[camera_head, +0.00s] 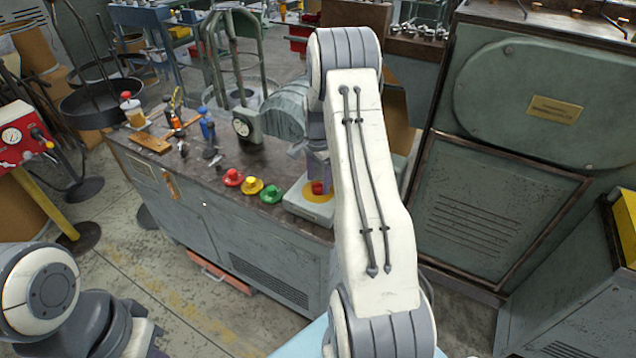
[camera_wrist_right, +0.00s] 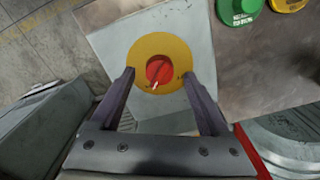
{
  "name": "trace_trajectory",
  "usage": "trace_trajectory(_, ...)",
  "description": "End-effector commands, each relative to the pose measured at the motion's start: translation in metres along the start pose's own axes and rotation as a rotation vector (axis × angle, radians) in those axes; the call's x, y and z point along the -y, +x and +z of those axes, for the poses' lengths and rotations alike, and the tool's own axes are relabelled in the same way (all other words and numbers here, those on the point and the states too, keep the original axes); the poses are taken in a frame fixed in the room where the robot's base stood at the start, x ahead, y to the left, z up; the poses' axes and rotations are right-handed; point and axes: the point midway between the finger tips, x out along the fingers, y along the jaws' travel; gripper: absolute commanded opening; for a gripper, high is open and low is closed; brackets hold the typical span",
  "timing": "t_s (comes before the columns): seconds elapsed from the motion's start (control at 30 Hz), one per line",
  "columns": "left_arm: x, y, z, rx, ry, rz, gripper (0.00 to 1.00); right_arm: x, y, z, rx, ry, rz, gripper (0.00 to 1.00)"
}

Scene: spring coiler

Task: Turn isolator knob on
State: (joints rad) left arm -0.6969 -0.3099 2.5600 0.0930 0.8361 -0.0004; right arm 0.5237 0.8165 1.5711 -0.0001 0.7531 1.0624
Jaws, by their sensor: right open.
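The isolator knob (camera_wrist_right: 159,70) is red with a pale pointer mark and sits on a round yellow plate (camera_wrist_right: 150,47) on a light grey box (camera_wrist_right: 110,40). In the head view the knob (camera_head: 317,187) is partly hidden by my right gripper (camera_head: 317,165), which is over it. In the right wrist view my right gripper (camera_wrist_right: 160,85) is open, with one finger to each side of the knob and apart from it. The pointer points to the lower left. My left arm shows at the lower left of the head view; its gripper is out of frame.
Red (camera_head: 232,177), yellow (camera_head: 251,187) and green (camera_head: 271,194) buttons stand on the bench top (camera_head: 215,195) left of the box. A large grey-green cabinet (camera_head: 500,210) stands close on the right.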

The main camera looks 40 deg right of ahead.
Motion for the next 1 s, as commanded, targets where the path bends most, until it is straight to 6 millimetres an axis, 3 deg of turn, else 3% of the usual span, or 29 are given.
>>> trace_trajectory(0.2, 0.001, 0.007, 0.0, 0.0, 0.0, 0.0, 0.0, 0.001, -0.044, -0.001, -0.003, 0.001, -0.006, 0.79)
trace_trajectory(0.43, 0.001, 0.011, 0.001, 0.0, 0.0, 0.0, 0.0, 0.001, -0.08, -0.001, -0.002, 0.001, -0.003, 0.79)
trace_trajectory(0.6, 0.001, 0.011, 0.001, 0.0, 0.0, 0.0, 0.0, 0.0, -0.09, -0.001, -0.001, 0.001, -0.002, 0.79)
trace_trajectory(1.0, 0.001, 0.011, 0.001, 0.0, 0.0, 0.0, 0.0, 0.0, -0.091, -0.001, -0.001, 0.001, -0.001, 0.79)
